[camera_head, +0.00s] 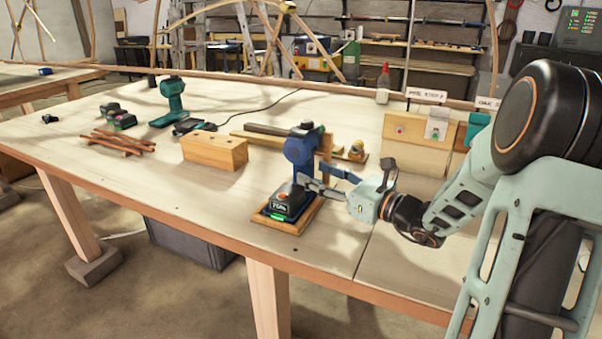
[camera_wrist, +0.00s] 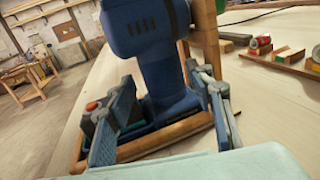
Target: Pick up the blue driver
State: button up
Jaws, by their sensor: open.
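The blue driver (camera_head: 299,150) stands upright on its dark battery foot, in a low wooden tray (camera_head: 262,220) near the table's front edge. In the wrist view the driver (camera_wrist: 148,30) fills the upper middle, with its handle going down between my two fingers. My gripper (camera_head: 312,177) reaches in from the right at handle height. In the wrist view my gripper (camera_wrist: 165,88) is open, one finger on each side of the handle. Whether either finger touches the handle I cannot tell.
A wooden block (camera_head: 214,151) with holes stands left of the driver. A green driver (camera_head: 173,100) and a stack of brown sticks (camera_head: 118,143) are farther left. A small bottle (camera_head: 383,84) stands at the back. The tabletop in front of the block is clear.

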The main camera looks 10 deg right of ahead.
aim_at(295, 171)
jog(key=b+x, duration=0.1)
jog(key=x, duration=0.3)
jog(key=shift+w+a+f, duration=0.1)
jog(key=shift+w+a, duration=0.05)
jog(key=shift+w, duration=0.25)
grip_shut()
jog(key=shift+r, duration=0.2)
